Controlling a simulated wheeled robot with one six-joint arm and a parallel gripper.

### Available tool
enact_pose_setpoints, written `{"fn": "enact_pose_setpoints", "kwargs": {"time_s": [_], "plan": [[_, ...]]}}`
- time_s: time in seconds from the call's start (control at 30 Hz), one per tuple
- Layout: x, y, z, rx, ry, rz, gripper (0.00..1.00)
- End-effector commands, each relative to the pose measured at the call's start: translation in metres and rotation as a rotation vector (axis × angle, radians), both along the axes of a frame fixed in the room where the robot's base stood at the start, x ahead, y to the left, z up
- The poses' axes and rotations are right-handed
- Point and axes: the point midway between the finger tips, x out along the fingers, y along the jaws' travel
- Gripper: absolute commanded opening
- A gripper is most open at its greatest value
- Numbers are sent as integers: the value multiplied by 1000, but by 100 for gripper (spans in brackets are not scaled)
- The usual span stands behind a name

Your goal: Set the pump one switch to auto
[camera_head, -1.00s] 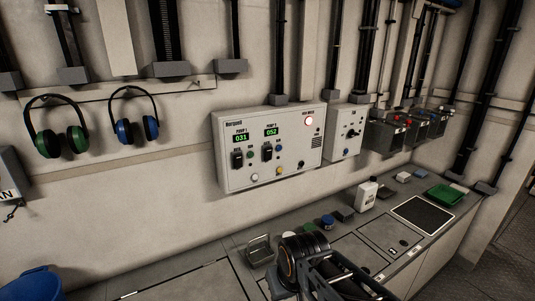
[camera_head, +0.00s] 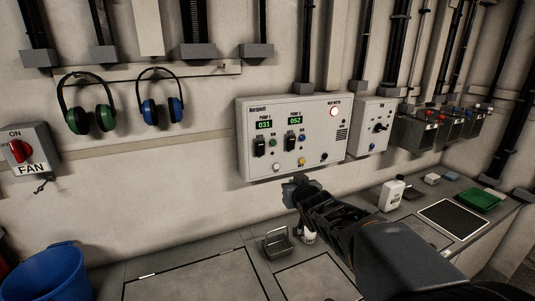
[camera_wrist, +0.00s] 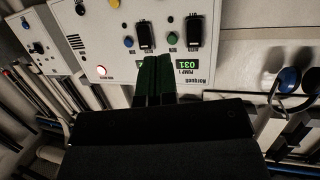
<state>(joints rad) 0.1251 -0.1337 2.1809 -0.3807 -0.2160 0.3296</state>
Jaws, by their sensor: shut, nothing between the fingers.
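The pump control box (camera_head: 250,172) is a pale wall panel with two green displays. The pump one switch (camera_head: 259,147) is a black switch below the left display, which reads 031. The pump two switch (camera_head: 290,143) sits to its right under the 052 display. In the wrist view the panel appears upside down, with the pump one switch (camera_wrist: 194,31) at upper right. My gripper (camera_head: 295,187) is shut and empty, at the panel's lower edge in the head view. In the wrist view my gripper (camera_wrist: 153,62) overlaps the pump two display. The pump one switch's exact setting is too small to read.
A red warning light (camera_head: 334,112) is lit on the panel. A smaller switch box (camera_head: 371,140) is on its right. A fan switch (camera_head: 22,151) and ear defenders (camera_head: 89,105) are to the left. The counter (camera_head: 190,272) below holds a metal tray (camera_head: 277,243) and a white bottle (camera_head: 391,196).

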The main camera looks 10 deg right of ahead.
Motion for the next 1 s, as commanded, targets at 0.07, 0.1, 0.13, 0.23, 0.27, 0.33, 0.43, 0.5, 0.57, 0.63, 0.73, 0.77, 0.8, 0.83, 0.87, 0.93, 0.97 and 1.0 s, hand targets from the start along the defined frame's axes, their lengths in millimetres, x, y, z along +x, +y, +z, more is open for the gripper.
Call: {"fn": "enact_pose_setpoints", "kwargs": {"time_s": [0.07,0.1,0.13,0.23,0.27,0.33,0.43,0.5,0.57,0.63,0.73,0.77,0.8,0.83,0.87,0.93,0.97,1.0], "plan": [[22,-1,2,8,-114,40,0],[30,0,6,13,-168,64,0],[35,0,9,17,-207,82,0],[48,3,16,30,-311,140,0],[51,4,18,35,-334,154,0],[55,6,21,43,-381,186,0],[59,7,24,50,-424,215,0],[60,8,26,53,-440,228,0],[60,8,26,55,-446,233,0],[60,9,27,57,-449,235,0],[60,9,27,56,-449,235,0],[60,9,27,56,-449,235,0],[60,9,27,56,-448,235,0],[60,9,27,55,-448,234,0],[60,9,27,55,-448,234,0],[62,9,27,56,-448,235,0],[63,10,28,56,-448,235,0],[65,10,28,56,-448,235,0]]}}
